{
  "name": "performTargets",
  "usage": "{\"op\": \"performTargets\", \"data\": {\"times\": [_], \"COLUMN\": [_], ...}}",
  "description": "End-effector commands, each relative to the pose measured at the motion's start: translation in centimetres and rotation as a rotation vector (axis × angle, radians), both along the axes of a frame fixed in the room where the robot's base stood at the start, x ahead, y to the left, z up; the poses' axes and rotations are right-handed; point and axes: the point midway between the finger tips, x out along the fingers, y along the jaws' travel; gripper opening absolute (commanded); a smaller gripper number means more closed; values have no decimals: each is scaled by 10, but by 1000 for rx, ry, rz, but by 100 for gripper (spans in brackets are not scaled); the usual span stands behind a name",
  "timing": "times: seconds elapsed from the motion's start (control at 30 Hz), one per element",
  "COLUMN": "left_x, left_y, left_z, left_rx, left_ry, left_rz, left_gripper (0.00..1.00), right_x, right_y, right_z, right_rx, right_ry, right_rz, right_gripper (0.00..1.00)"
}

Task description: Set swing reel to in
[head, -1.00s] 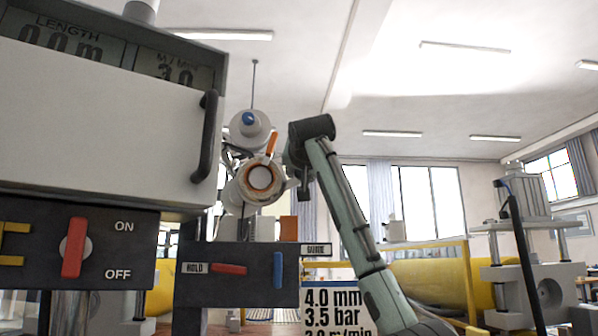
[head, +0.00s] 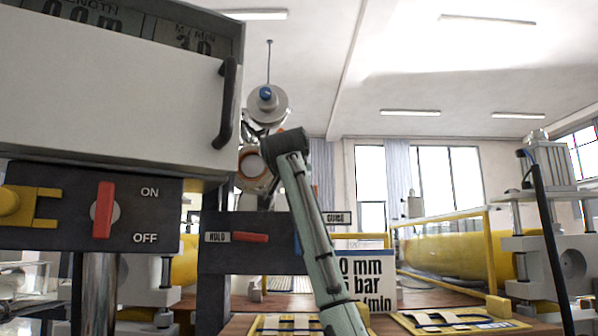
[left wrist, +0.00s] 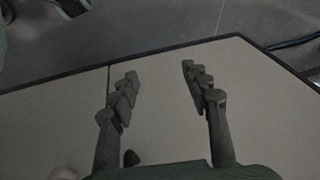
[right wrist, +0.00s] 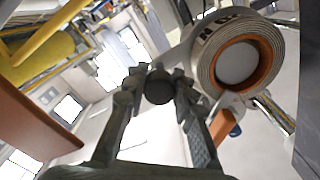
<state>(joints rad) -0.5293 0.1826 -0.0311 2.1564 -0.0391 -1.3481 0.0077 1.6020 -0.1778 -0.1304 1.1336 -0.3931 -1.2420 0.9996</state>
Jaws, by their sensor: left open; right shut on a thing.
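The swing reel, a pale roll with an orange-brown core (head: 251,164), is left of my right wrist in the head view and partly covered by it. In the right wrist view the roll (right wrist: 207,70) is large, at the upper right. My right gripper (right wrist: 158,84) is shut on a dark round knob (right wrist: 159,88), with the roll beside it. The knob's attachment to the reel's arm is hidden. An orange lever (right wrist: 220,124) shows below the roll.
A dark panel with a red HOLD handle (head: 236,237) stands below the reel. A white cabinet (head: 110,95) and a red ON/OFF switch (head: 103,210) are at left. A parameter sign (head: 368,280) is partly behind my arm. A yellow railing (head: 440,222) stands right.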

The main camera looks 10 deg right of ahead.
Motion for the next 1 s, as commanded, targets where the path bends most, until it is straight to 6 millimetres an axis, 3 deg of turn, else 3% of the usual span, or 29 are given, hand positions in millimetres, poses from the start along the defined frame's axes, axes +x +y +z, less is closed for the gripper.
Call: {"op": "performTargets", "data": {"times": [0.23, 0.87, 0.9, 1.0], "left_x": [1, 1, 1, 1], "left_y": [1, -1, -1, -2], "left_z": [-5, -9, -9, -9], "left_rx": [-2, -5, -6, -7], "left_ry": [0, 5, 5, 5], "left_rz": [0, -1, 0, 0], "left_gripper": [47, 47, 47, 47], "right_x": [2, 4, 4, 4], "right_y": [14, 19, 19, 18], "right_z": [-9, -15, -15, -14], "right_rx": [57, 80, 80, 79], "right_ry": [-8, -9, -9, -10], "right_rz": [5, 5, 5, 4], "right_gripper": [0, 0, 30, 43]}}
